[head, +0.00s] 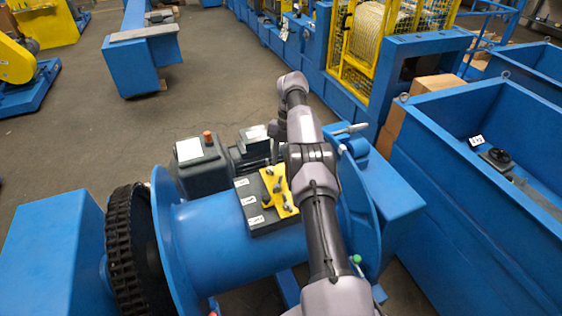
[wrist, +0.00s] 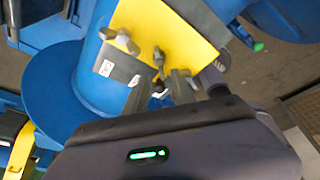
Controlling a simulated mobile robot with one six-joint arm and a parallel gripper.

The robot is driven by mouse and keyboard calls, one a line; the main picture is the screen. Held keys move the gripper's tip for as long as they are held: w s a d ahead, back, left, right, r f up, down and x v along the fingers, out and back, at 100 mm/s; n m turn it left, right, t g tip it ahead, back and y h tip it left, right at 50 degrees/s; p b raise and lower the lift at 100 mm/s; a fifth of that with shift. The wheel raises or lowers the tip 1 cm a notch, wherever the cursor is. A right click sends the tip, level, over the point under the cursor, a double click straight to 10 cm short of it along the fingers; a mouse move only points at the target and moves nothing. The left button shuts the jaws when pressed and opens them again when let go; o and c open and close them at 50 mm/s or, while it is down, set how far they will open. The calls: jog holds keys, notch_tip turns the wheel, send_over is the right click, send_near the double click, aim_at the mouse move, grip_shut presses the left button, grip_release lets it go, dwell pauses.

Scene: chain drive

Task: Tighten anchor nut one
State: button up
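A yellow plate (head: 279,190) with several grey wing-shaped nuts is fixed on top of a blue drum (head: 212,225). In the wrist view the plate (wrist: 185,25) fills the upper middle. One wing nut (wrist: 120,41) sits at its left, and another nut (wrist: 159,58) stands nearer the middle. I cannot tell which is anchor nut one. My gripper (wrist: 160,82) points at the plate's near edge. Its two grey fingers are apart, with the middle nut in line with the gap. I cannot tell whether they touch it. In the head view my arm partly hides the plate.
A dark panel with white labels (head: 249,200) lies beside the plate. A black chain (head: 132,245) wraps the drum's left end; a blue flange (head: 357,215) stands at the right. A grey motor box (head: 200,165) sits behind. A blue bin (head: 470,180) is at right.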

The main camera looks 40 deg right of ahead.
notch_tip(320, 180, up, 2)
jog(key=n, duration=0.7)
jog(key=n+t+h+p, duration=0.1)
jog(key=n+t+h, duration=0.15)
jog(key=n, duration=2.55)
send_near(278, 182)
jog(key=shift+g, duration=0.35)
jog(key=f+b, duration=0.1)
jog(key=f, duration=0.2)
jog(key=f+b, duration=0.2)
jog(key=f, duration=0.2)
jog(key=w+f+b, duration=0.1)
jog(key=f+b, duration=0.1)
jog(key=f, duration=0.1)
jog(key=shift+a+f, duration=0.15)
jog(key=shift+a, duration=0.05)
grip_shut()
